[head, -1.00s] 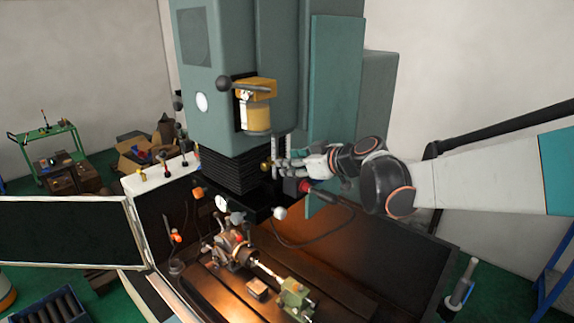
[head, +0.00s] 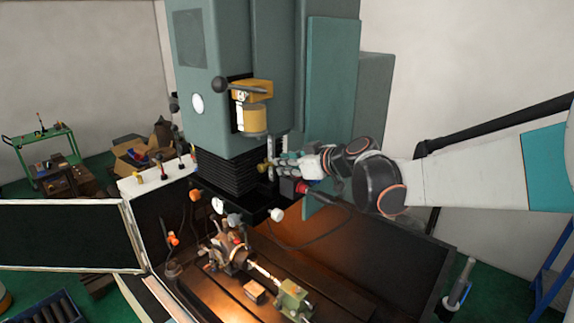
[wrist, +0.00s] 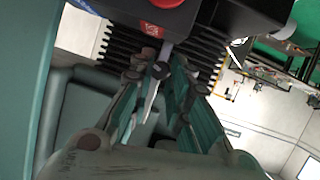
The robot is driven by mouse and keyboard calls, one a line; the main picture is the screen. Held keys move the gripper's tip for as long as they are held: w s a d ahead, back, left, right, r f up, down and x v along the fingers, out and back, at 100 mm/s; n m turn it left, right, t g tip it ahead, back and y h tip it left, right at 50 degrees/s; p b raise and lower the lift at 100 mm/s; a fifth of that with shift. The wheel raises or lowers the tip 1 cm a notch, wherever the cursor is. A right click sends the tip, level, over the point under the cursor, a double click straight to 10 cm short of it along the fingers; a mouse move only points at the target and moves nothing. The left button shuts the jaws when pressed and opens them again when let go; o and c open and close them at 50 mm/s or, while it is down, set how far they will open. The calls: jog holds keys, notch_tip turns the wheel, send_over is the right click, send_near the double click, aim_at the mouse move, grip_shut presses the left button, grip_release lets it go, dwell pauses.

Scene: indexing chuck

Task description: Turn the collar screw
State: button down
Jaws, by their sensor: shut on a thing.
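The collar screw (wrist: 160,70) shows in the wrist view as a small dark round head between the fingertips, in front of a pale narrow bar (wrist: 151,103). My gripper (wrist: 165,74) is shut on it, one finger on each side. In the head view my gripper (head: 274,166) reaches in from the right, beside the black bellows of the machine. A brass knob (head: 262,168) shows just left of the fingertips. The fingers hide most of the screw there, and its turn angle cannot be read.
A red button (head: 302,187) on a dark box sits just below my gripper. The green machine head (head: 240,40) rises above, with a yellow oiler (head: 252,110). A chuck (head: 235,252) and tailstock (head: 292,298) stand on the table below.

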jog(key=m+b, duration=0.1)
jog(key=m+g+y+b, duration=0.1)
jog(key=m+b, duration=0.1)
jog(key=shift+w+d+f+g+y, duration=0.1)
jog(key=shift+w+d+g+y, duration=0.15)
jog(key=shift+g+y, duration=0.15)
jog(key=shift+m+y+b, duration=0.3)
jog(key=shift+m+b, duration=0.4)
jog(key=shift+m, duration=0.2)
jog(key=shift+g, duration=0.3)
jog(key=c, duration=1.5)
grip_release()
